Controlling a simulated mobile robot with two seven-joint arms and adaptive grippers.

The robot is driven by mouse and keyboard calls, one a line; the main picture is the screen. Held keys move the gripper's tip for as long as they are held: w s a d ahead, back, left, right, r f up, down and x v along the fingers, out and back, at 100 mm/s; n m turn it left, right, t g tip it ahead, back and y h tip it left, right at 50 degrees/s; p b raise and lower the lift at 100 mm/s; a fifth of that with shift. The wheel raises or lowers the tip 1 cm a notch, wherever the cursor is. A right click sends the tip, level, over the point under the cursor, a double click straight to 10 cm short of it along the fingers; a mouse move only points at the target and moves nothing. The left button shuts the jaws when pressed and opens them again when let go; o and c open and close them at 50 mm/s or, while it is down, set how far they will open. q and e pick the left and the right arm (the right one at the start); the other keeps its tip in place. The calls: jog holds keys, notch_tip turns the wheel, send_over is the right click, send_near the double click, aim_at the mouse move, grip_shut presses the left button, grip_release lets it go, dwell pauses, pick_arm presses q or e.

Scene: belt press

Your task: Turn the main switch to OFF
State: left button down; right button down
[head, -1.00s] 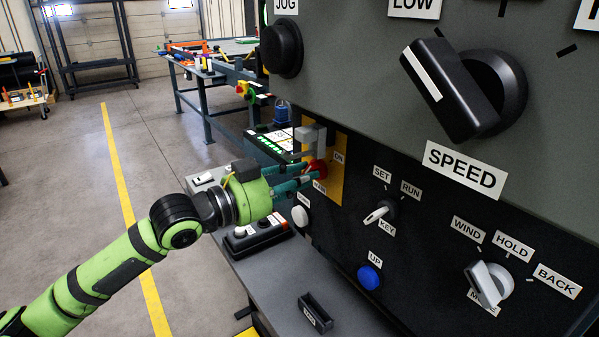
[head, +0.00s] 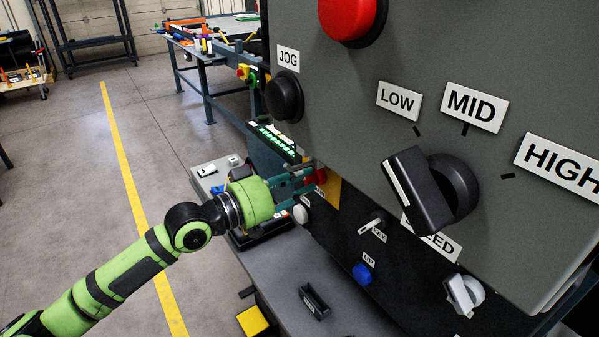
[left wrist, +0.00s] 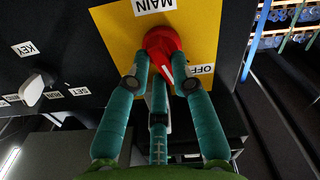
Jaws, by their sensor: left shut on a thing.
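The main switch is a red knob (head: 320,176) on a yellow plate (head: 333,188) at the lower left of the dark panel. In the left wrist view, the red knob (left wrist: 163,46) shows a white pointer line, with the MAIN label (left wrist: 155,5) above it and the OFF label (left wrist: 202,69) to its right. The ON label is hidden, and I cannot tell exactly which mark the pointer meets. My right gripper is out of view.
A grey shelf (head: 275,275) lies below.

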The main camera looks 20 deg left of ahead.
pick_arm(q)
jog(key=shift+w+a+r+n+p, duration=0.1)
jog(key=shift+n+p, duration=0.45)
jog(key=shift+n, duration=0.75)
jog(key=shift+a+n+p, duration=0.1)
jog(key=shift+n+p, duration=0.45)
jog(key=shift+n, duration=0.75)
jog(key=c, duration=1.1)
grip_release()
jog(key=shift+o, duration=0.2)
jog(key=v, duration=1.1)
jog(key=shift+s+a, duration=0.25)
jog(key=shift+s, duration=0.1)
